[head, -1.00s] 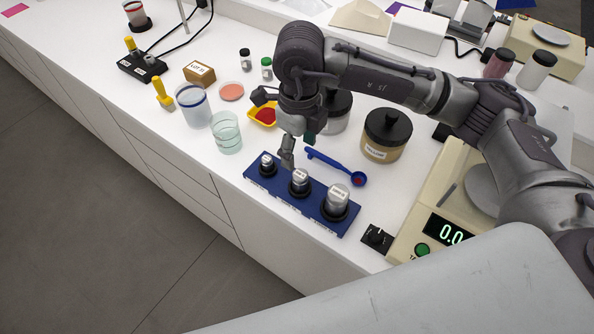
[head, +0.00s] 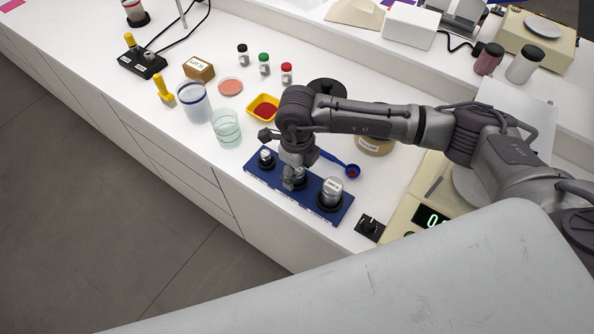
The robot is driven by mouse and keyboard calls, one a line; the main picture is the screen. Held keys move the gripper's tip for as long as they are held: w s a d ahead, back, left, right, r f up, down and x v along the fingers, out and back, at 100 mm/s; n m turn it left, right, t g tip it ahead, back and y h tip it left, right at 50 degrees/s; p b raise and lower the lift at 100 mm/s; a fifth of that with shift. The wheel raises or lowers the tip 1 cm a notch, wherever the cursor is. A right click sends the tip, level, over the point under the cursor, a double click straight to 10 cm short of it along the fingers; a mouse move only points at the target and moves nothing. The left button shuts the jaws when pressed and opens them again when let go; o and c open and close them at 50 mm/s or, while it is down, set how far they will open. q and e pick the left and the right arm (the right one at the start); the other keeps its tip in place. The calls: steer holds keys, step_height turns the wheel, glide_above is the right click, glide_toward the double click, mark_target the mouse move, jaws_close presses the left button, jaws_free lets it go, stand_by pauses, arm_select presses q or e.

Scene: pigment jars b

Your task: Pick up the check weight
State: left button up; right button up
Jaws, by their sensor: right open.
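Three silver check weights stand in dark round seats on a blue rack (head: 344,214). The small weight (head: 266,155) is at the left, the middle weight (head: 300,180) is in the centre, and the large weight (head: 332,189) is at the right. My right gripper (head: 291,183) is open and points down at the middle weight. Its fingers and wrist hide much of that weight, and I cannot tell whether they touch it. My left gripper is not in view.
A blue scoop (head: 345,166) lies just behind the rack. A glass beaker (head: 227,130) and a yellow tray of red pigment (head: 264,107) stand behind left. A balance (head: 405,212) and a small black knob box (head: 369,228) are at the right. The counter's front edge is close.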

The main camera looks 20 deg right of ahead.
jaws_close()
steer(key=shift+r, duration=0.1)
stand_by(0.4)
